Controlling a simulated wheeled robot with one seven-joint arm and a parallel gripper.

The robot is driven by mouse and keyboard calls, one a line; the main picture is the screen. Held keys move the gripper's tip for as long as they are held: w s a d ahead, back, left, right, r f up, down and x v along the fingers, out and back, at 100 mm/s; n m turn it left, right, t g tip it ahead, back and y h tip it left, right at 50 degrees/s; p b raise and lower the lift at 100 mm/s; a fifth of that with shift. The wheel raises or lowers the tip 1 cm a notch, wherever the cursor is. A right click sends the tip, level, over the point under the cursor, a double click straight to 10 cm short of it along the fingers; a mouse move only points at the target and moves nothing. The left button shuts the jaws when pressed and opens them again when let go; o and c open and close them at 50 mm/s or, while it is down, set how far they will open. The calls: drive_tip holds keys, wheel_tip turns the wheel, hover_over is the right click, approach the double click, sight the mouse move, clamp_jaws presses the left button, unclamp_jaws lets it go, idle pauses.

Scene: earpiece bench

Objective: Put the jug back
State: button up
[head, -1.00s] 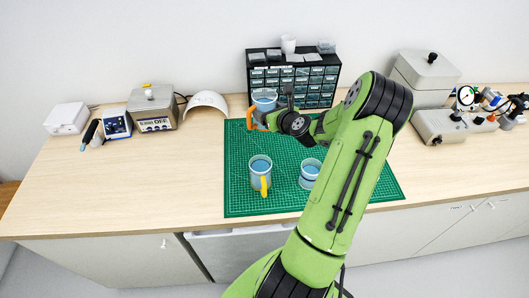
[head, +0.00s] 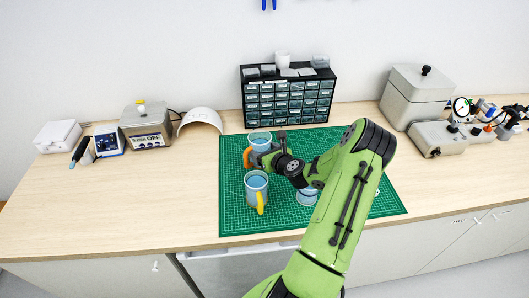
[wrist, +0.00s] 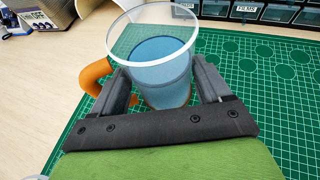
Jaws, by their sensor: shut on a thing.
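A clear jug with blue contents and an orange handle (head: 260,138) is upright near the back left of the green cutting mat. In the wrist view the same jug (wrist: 160,75) stands between my two fingers, its orange handle to the left. My gripper (head: 263,154) is shut on its body. I cannot tell whether its base touches the mat. A similar jug with a yellow handle (head: 256,183) stands in front of it on the mat. A third blue-filled vessel (head: 306,197) stands to the right, partly hidden by my arm.
The green mat (head: 235,215) lies on a wooden bench (head: 130,205). A black drawer cabinet (head: 288,98) stands behind the mat. A hotplate-like device (head: 146,127) and a white curved shell (head: 200,121) are left; grey boxes (head: 415,97) and a gauge are right. The front left bench is clear.

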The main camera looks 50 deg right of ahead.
drive_tip(key=o, duration=1.2)
drive_tip(key=shift+s+a+r, duration=0.1)
drive_tip(key=shift+s+r, duration=0.1)
drive_tip(key=shift+s, duration=0.1)
drive_tip(key=v, duration=1.1)
drive_tip(key=shift+s, duration=0.2)
drive_tip(key=shift+a, duration=0.1)
